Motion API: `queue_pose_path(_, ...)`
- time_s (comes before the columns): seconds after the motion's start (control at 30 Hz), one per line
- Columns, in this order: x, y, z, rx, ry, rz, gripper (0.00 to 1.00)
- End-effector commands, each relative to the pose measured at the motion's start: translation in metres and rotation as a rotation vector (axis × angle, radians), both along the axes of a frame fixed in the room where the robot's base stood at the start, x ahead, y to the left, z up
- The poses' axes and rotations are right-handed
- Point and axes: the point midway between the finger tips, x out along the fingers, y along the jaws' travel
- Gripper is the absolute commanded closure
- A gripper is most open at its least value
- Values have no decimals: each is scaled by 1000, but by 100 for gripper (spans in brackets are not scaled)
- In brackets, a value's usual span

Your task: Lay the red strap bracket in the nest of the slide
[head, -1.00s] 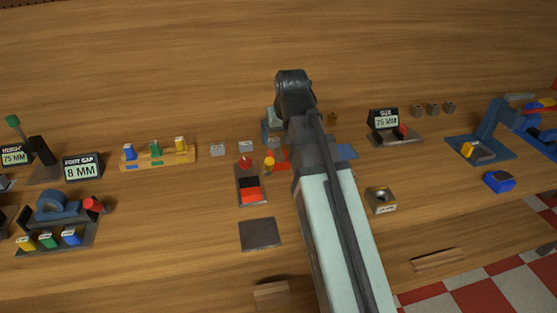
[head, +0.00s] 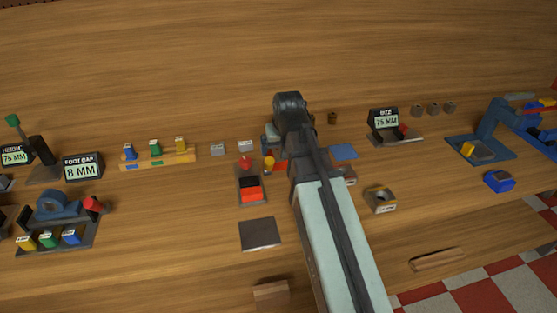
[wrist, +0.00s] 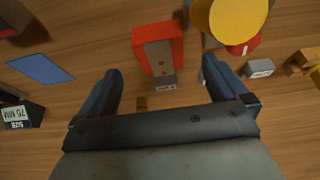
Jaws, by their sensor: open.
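In the head view only a red-orange edge (head: 280,166) shows beside my arm. My gripper (wrist: 160,70) is open and empty, its two fingers apart on either side below the red piece in the picture. In the head view my arm hides the fingers. A dark fixture with a black part and a red block (head: 251,194) stands left of my arm; I cannot tell whether it is the slide, and no nest is clearly visible.
A yellow round knob (wrist: 228,15) stands close beside the red piece. A blue flat mat (head: 343,152), a size display (head: 384,120) and a grey block with a hole (head: 380,199) lie right of my arm. A dark square plate (head: 260,234) lies in front on the wooden table.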

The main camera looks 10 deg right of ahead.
Motion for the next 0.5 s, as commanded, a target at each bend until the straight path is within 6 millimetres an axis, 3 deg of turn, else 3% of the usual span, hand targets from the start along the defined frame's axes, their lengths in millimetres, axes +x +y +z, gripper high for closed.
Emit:
queue_pose_path(0.27, 5, 0, -9, 0, 2, 0, 0)
queue_pose_path(0.5, 19, 0, -32, 0, 2, 0, 0)
